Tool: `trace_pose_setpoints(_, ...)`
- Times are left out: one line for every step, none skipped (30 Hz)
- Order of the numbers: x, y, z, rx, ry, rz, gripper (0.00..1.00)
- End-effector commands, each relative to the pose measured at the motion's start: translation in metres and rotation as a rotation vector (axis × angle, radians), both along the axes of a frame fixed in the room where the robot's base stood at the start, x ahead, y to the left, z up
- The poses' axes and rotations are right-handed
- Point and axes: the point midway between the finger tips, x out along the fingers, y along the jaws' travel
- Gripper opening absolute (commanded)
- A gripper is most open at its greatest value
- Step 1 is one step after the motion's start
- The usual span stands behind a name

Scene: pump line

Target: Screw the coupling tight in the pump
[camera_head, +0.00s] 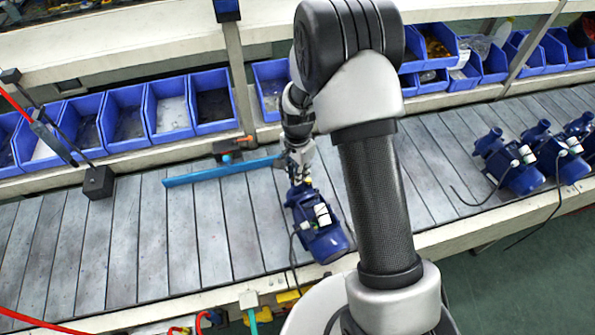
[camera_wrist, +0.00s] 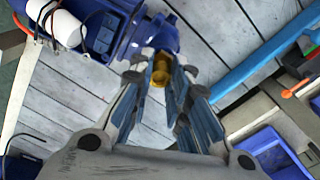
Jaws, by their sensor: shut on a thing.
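The blue pump (camera_head: 322,232) lies on the slatted conveyor in the middle of the head view. Its blue flange end (camera_wrist: 150,34) shows at the top of the wrist view. The brass coupling (camera_wrist: 160,72) is between the fingertips of my gripper (camera_wrist: 159,78), lined up with the pump's opening. It appears to meet the opening, but how deep it sits I cannot tell. My gripper (camera_head: 299,172) is shut on the coupling, at the far end of the pump. In the head view the coupling is too small and covered to make out clearly.
A blue bar (camera_head: 222,171) lies across the conveyor left of my gripper, close to it. Blue bins (camera_head: 168,109) line the back. More pumps (camera_head: 510,163) stand at the right.

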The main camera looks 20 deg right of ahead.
Motion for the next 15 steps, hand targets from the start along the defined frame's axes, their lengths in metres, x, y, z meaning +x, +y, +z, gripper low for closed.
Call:
trace_pose_setpoints(-0.0013,0.0000,-0.0014,0.000,0.004,-0.003,0.00)
trace_pose_setpoints(-0.0013,0.0000,-0.0015,0.000,0.004,-0.013,0.00)
trace_pose_setpoints(-0.0013,0.0000,-0.0018,0.000,0.003,-0.041,0.00)
trace_pose_setpoints(-0.0013,0.0000,-0.0019,0.000,0.003,-0.070,0.00)
trace_pose_setpoints(-0.0013,0.0000,-0.0021,0.000,0.003,-0.105,0.00)
trace_pose_setpoints(-0.0013,0.0000,-0.0022,0.000,0.003,-0.153,0.00)
trace_pose_setpoints(-0.0012,0.0001,-0.0023,0.000,0.003,-0.187,0.00)
trace_pose_setpoints(-0.0012,0.0001,-0.0022,0.000,0.003,-0.218,0.00)
trace_pose_setpoints(-0.0012,-0.0001,-0.0021,0.000,0.003,-0.253,0.00)
trace_pose_setpoints(-0.0013,0.0000,-0.0020,0.000,0.003,-0.272,0.00)
trace_pose_setpoints(-0.0013,0.0000,-0.0019,0.000,0.003,-0.287,0.00)
trace_pose_setpoints(-0.0013,0.0000,-0.0018,0.000,0.003,-0.298,0.00)
trace_pose_setpoints(-0.0013,0.0000,-0.0017,0.000,0.003,-0.302,0.00)
trace_pose_setpoints(-0.0013,0.0000,-0.0017,0.000,0.003,-0.302,0.00)
trace_pose_setpoints(-0.0015,0.0000,-0.0016,0.000,0.003,-0.302,0.00)
